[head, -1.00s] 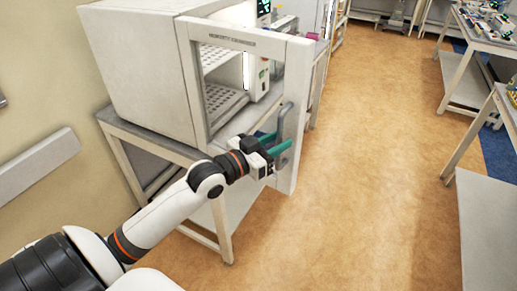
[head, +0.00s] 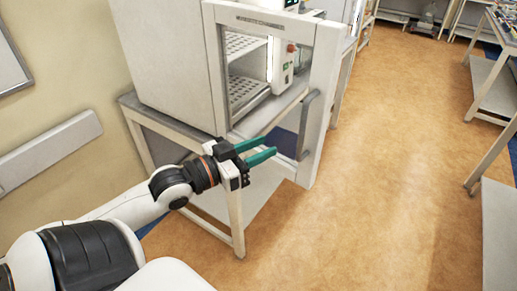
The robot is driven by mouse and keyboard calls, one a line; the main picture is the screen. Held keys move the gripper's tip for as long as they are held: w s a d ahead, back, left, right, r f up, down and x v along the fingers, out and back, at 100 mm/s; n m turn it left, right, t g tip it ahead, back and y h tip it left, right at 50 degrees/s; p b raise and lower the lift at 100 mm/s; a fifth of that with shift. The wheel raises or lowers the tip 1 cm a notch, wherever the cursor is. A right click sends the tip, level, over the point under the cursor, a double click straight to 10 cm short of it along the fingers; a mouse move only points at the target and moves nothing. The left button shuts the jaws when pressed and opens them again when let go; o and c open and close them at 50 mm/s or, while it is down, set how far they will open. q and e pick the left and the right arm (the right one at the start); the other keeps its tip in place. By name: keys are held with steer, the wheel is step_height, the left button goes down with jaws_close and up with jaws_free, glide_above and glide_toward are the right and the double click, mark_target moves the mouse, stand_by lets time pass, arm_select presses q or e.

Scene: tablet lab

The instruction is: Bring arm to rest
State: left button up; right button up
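My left arm (head: 130,208) comes in from the left of the head view. Its gripper (head: 272,149) has green fingers that stand apart with nothing between them. The gripper is to the left of the door handle (head: 307,124) and clear of it. The handle is a grey vertical bar on the white framed door (head: 325,80) of a cabinet. The door stands open, and perforated shelves (head: 246,90) show inside. My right gripper is not in view.
The white cabinet (head: 160,60) stands on a grey table (head: 175,127) whose leg (head: 236,215) is just below my gripper. Open wooden-coloured floor (head: 380,160) lies to the right. Another table (head: 495,240) stands at the right edge.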

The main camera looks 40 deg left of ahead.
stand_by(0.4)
arm_select(q)
steer(key=w+a+f+n+g+y, duration=0.1)
steer(key=a+f+n+y, duration=0.1)
steer(key=a+f, duration=0.5)
steer(key=w+a+f+n+g+y, duration=0.1)
steer(key=a+f+y, duration=0.2)
steer(key=f, duration=0.8)
steer(key=s+a+f+n+g+y, duration=0.1)
steer(key=s+f+g, duration=0.25)
steer(key=f, duration=0.85)
steer(key=s+f+n+g+y, duration=0.15)
steer(key=s+f, duration=0.25)
steer(key=f, duration=0.8)
steer(key=s+d+f+m+g+h, duration=0.1)
steer(key=s+d+f+g, duration=0.15)
steer(key=s+f, duration=0.35)
steer(key=s+d+f+m+g, duration=0.1)
steer(key=s+d+f+g, duration=0.2)
steer(key=f, duration=0.6)
steer(key=s+d+f+m+g, duration=0.1)
steer(key=s+d+f+g, duration=0.1)
steer(key=s+d+f, duration=0.3)
steer(key=s+d+f+m+g+h+b, duration=0.1)
steer(key=s+d+f, duration=0.5)
steer(key=s, duration=0.7)
steer(key=shift+s+d+m+g, duration=0.35)
steer(key=shift+d+m+g, duration=0.1)
steer(key=shift+d, duration=0.75)
